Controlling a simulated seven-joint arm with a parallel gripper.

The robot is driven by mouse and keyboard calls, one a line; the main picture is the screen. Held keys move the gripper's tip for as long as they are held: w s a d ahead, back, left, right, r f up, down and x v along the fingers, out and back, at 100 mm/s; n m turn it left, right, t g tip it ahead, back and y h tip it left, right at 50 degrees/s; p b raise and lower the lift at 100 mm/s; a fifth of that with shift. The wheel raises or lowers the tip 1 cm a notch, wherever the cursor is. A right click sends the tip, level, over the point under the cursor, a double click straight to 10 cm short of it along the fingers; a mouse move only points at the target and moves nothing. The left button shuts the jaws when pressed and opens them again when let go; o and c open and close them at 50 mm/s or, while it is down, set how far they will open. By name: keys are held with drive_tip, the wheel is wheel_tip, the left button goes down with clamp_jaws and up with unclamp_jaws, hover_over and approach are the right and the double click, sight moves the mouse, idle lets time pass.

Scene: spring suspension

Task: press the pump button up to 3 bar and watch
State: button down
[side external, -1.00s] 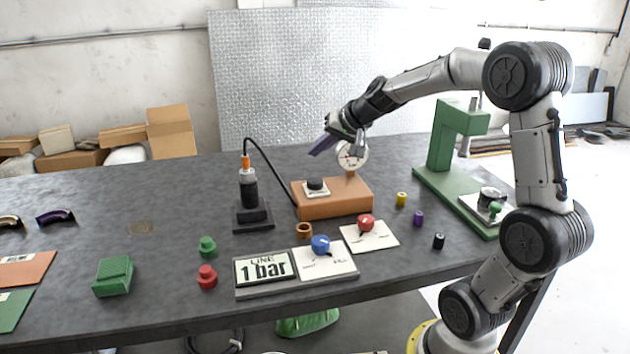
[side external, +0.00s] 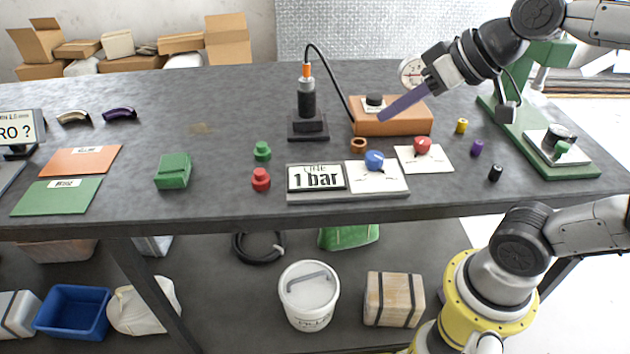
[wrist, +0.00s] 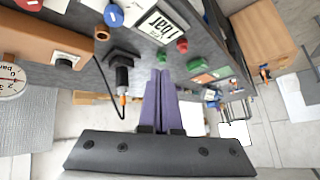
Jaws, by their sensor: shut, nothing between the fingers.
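The pump is an orange-brown box (side external: 414,122) with a black button (side external: 375,99) on a white plate on top. A round white gauge (side external: 410,72) stands at its back; it also shows in the wrist view (wrist: 12,82), where its needle is too small to read. My gripper (side external: 382,118) has long purple fingers, shut and empty, slanting down to the left across the box, tips just right of and below the button in the picture. The button also shows in the wrist view (wrist: 64,62), left of my fingers (wrist: 161,74). I see no clear contact with it.
A black cylinder with an orange top (side external: 306,98) stands left of the box, joined to it by a black hose. A sign (side external: 315,178) reads "LINE 1 bar". Blue (side external: 375,160) and red (side external: 422,146) knobs stand in front. A green press (side external: 540,150) is at right.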

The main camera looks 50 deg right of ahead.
drive_tip(key=s+d+f+n+g+h, duration=0.1)
drive_tip(key=s+d+f+g, duration=0.1)
drive_tip(key=s+f, duration=0.4)
drive_tip(key=shift+s+f+g+h, duration=0.3)
drive_tip(key=shift+s, duration=0.9)
drive_tip(key=shift+w+r, duration=0.1)
drive_tip(key=shift+w, duration=0.05)
idle(0.6)
drive_tip(key=w+d+r+m+t+y, duration=0.1)
drive_tip(key=w+r+m+t, duration=0.1)
drive_tip(key=w+r, duration=0.45)
drive_tip(key=w+d+r+m+t, duration=0.2)
drive_tip(key=w+r+m, duration=0.15)
drive_tip(key=w, duration=0.65)
drive_tip(key=w+d+f+m+h, duration=0.1)
drive_tip(key=w+d+f+m, duration=0.1)
drive_tip(key=d, duration=0.7)
drive_tip(key=w+d+f+m+h, duration=0.1)
drive_tip(key=w+d+m, duration=0.2)
drive_tip(key=w+d, duration=0.2)
drive_tip(key=d, duration=0.3)
drive_tip(key=shift+d+f+g, duration=0.3)
drive_tip(key=shift+d+f, duration=0.05)
drive_tip(key=shift+d, duration=0.05)
drive_tip(key=shift+w, duration=0.1)
